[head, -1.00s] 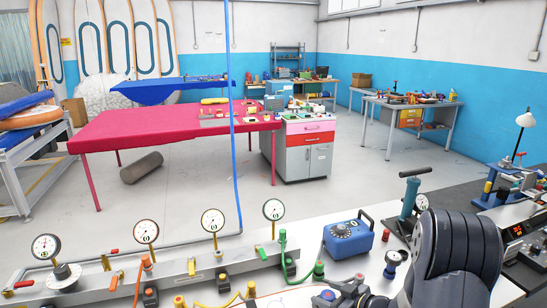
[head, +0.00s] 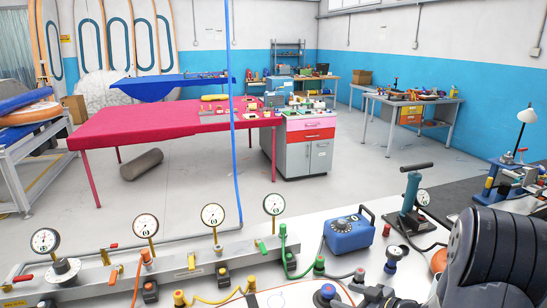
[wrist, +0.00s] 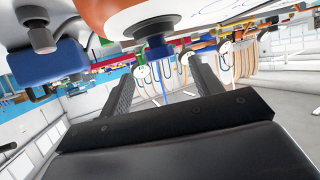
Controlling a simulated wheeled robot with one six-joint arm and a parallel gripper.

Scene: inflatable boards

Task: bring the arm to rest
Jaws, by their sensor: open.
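My gripper (wrist: 160,78) shows in the wrist view with its two dark fingers spread apart and nothing between them. Behind and above the fingers in that view is a white and orange rounded piece with a dark and blue valve-like knob (wrist: 156,46); I cannot tell how far off it is. In the head view my dark arm link (head: 500,255) fills the lower right corner. The gripper itself cannot be made out there.
The bench holds several gauges (head: 213,215), a blue box (head: 348,233) and a teal hand pump (head: 411,195). A white lamp (head: 526,116) stands at the right. Beyond are a pink table (head: 150,125), a grey cabinet (head: 305,155) and open floor.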

